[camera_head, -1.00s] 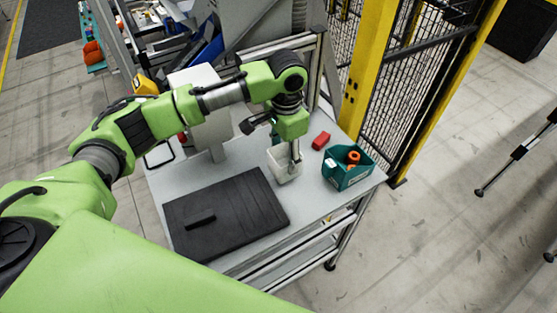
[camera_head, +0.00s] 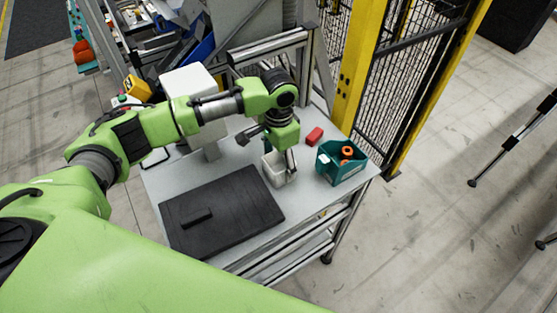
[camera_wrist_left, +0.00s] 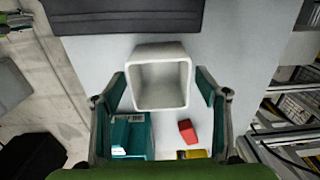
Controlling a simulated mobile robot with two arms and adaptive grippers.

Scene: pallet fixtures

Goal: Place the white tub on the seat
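The white tub (camera_head: 274,174) is a small, square, open-topped box standing on the grey table near its right part. In the left wrist view the tub (camera_wrist_left: 160,103) looks empty and lies between the two fingers. My left gripper (camera_head: 280,160) is down at the tub, fingers spread on either side of it. In the wrist view the gripper (camera_wrist_left: 161,84) is open, with a narrow gap between each finger and the tub. I cannot make out a distinct seat; a black flat board (camera_head: 235,205) with a small dark bar lies beside the tub. My right gripper is not in view.
A teal bin (camera_head: 342,172) with orange parts stands right of the tub. A red block (camera_head: 314,136) lies behind it. A white box-shaped unit (camera_head: 188,82) stands at the table's back left. A yellow post (camera_head: 362,70) and mesh fence rise behind the table.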

